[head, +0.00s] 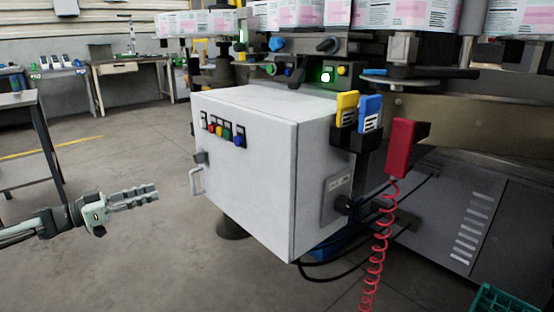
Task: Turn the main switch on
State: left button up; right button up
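A white control cabinet (245,190) stands at the centre. On its front face, below a row of coloured buttons (222,131), is a small dark rotary knob (201,157). On its right side is a grey plate (335,197) with a black knob-like part (344,205) at its lower edge. I cannot tell for sure which of these is the main switch, nor its position. My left gripper (153,195) is left of the cabinet, pointing towards it and apart from it. Its fingers lie close together in this view, and I cannot tell whether they are shut. My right gripper is not in view.
Yellow (346,107), blue (369,112) and red (401,147) devices hang at the right, with a red coiled cord (378,255). A dark table (20,100) stands at left. The floor between is clear.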

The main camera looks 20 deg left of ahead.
aim_at(344, 204)
jog(key=k+j, duration=0.8)
jog(key=k, duration=0.05)
